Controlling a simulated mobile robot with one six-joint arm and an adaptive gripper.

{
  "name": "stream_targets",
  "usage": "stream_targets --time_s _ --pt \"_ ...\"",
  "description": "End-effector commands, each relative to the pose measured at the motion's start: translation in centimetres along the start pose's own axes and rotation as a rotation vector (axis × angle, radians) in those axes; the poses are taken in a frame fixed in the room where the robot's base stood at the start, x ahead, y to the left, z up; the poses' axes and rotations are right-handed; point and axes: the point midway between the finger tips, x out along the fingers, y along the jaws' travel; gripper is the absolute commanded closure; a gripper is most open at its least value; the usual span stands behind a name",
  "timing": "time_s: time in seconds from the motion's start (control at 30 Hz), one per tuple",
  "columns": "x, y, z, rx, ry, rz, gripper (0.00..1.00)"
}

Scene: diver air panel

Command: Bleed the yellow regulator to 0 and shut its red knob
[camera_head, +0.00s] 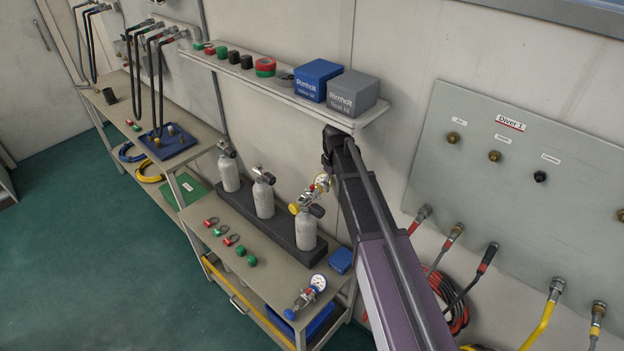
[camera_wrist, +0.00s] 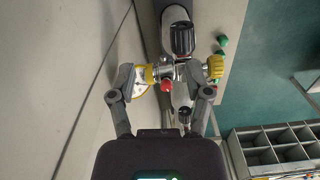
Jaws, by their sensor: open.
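The yellow regulator (camera_head: 296,208) is fitted at the top of the nearest grey cylinder (camera_head: 306,232) on the bench. Its gauge (camera_head: 322,183) faces up beside it. In the wrist view the yellow-rimmed gauge (camera_wrist: 141,81) is at left, the red knob (camera_wrist: 166,86) in the middle, and a yellow knob (camera_wrist: 215,66) at right. My gripper (camera_wrist: 160,94) is open, its fingers on either side of the red knob, with nothing held. Whether a finger touches the regulator I cannot tell. The gauge needle is too small to read.
A blue regulator (camera_head: 303,297) lies at the bench's near end, by a small blue box (camera_head: 341,260). Two more cylinders stand in the black rack (camera_head: 280,235). A shelf (camera_head: 290,98) with boxes hangs above. A hose panel (camera_head: 510,180) is at right.

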Motion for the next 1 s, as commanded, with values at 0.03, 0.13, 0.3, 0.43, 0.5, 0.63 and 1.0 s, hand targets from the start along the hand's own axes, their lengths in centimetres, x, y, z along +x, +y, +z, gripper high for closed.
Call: stream_targets --time_s 0.03,0.13,0.3,0.43,0.5,0.63,1.0 --pt "-0.6 0.2 -2.7 -0.054 0.000 0.000 0.36" --pt "-1.0 -0.1 -5.5 -0.143 0.000 0.000 0.36" --pt "-1.4 -0.6 -8.2 -0.235 0.000 0.000 0.36" --pt "-1.4 -0.8 -8.8 -0.259 0.000 0.000 0.36" --pt "-1.4 -0.8 -8.9 -0.262 0.000 0.000 0.36" --pt "-1.4 -0.8 -8.8 -0.261 0.000 0.000 0.36" --pt "-0.9 -0.8 -8.8 -0.259 0.000 0.000 0.36"
